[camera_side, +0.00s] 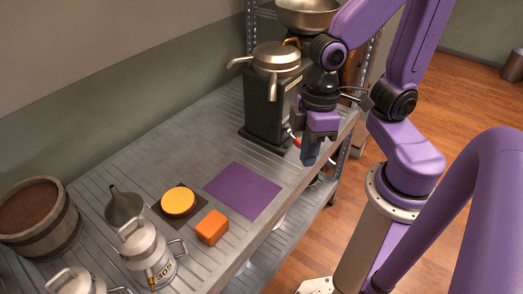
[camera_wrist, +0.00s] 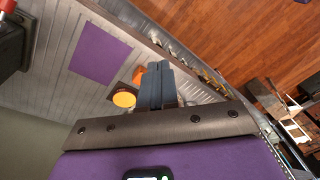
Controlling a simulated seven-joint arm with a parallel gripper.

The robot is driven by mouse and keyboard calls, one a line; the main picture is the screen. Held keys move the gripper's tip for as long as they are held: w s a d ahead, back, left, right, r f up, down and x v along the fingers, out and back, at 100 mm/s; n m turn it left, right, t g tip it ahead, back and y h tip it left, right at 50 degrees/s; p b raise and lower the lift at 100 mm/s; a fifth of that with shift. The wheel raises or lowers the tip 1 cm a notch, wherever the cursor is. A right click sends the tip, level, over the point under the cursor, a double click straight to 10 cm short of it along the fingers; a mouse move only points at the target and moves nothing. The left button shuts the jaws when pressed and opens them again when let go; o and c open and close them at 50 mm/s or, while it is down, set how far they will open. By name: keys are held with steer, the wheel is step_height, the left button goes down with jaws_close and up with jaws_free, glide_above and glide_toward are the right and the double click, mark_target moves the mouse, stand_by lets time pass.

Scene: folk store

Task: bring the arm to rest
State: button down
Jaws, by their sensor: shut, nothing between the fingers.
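My gripper (camera_side: 310,152) is shut and empty, raised over the right part of the metal bench (camera_side: 135,165), in front of the dark machine. In the wrist view its two blue-grey fingers (camera_wrist: 157,85) lie side by side with no object between them. The purple arm bends above it at the upper right of the side view.
A purple mat (camera_side: 243,191), an orange block (camera_side: 212,227) and a yellow disc (camera_side: 178,202) on a dark square lie on the bench. A funnel (camera_side: 123,206), metal cans (camera_side: 150,252) and a wooden tub (camera_side: 38,215) stand left. The dark machine (camera_side: 262,110) stands close to my gripper.

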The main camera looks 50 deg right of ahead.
steer(key=s+d+n, duration=0.1)
steer(key=d+r+n, duration=0.1)
steer(key=d, duration=0.1)
steer(key=s+d+r+h, duration=0.1)
steer(key=shift+s+d+n+t, duration=0.3)
steer(key=shift+d+n, duration=0.05)
steer(key=shift+n, duration=0.05)
